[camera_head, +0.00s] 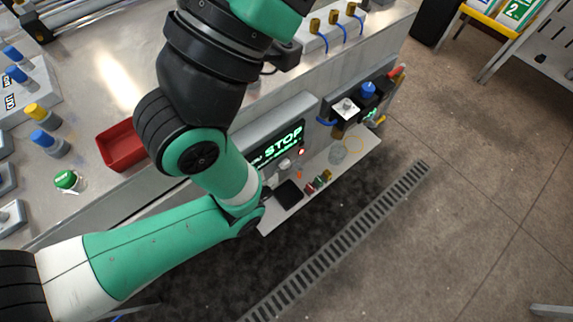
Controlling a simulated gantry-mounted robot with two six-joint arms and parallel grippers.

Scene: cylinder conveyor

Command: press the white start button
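A display panel on the front of the machine (275,148) shows STOP in green letters. A white square button-like part (346,108) sits in a dark housing to the right of the display. A small whitish knob (285,165) is just below the display. No readable label tells which of these is the start button. My green, white and black arm crosses the left and middle of the head view and covers part of the panel's left side. No gripper fingertips show, and nothing is seen touching either white part.
A blue knob (368,89) is beside the white square part. A red tray (122,146), a green-capped part (66,180) and blue- and yellow-topped cylinders stand on the metal bench. A narrow shelf (318,177) with small items juts out below the display.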

